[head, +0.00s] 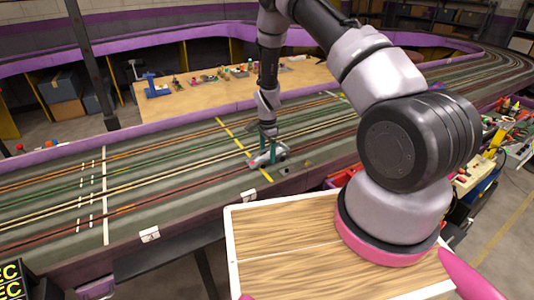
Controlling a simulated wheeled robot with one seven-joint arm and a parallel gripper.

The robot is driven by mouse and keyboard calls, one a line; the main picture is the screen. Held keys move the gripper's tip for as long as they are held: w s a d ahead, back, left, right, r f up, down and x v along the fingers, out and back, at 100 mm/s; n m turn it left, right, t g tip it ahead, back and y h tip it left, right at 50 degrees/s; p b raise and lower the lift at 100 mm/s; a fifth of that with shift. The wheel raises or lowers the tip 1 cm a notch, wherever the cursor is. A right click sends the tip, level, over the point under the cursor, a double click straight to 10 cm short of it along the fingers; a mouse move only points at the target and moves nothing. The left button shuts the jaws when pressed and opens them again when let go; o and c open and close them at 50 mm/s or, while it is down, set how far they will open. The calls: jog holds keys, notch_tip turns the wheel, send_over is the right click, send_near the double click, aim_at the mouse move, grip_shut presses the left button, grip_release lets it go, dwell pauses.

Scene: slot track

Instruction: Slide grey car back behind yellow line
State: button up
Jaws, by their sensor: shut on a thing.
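The grey car (278,152) is small and sits on the near lanes of the slot track (130,217). The yellow line (244,149) crosses the lanes at a slant.
A white line and dashed lines (105,196) cross the track farther left. A purple barrier (70,155) edges the far side. Behind it stands a wooden table (200,105) with small items. A wooden-topped tray (290,245) is close in front. Cluttered tools (490,145) lie at right.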

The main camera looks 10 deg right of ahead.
aim_at(279, 150)
jog(key=shift+w+d, duration=0.3)
jog(key=shift+d, duration=0.6)
jog(key=shift+w+d, duration=0.25)
jog(key=shift+d, duration=0.65)
jog(key=shift+w+d, duration=0.3)
jog(key=shift+d, duration=0.6)
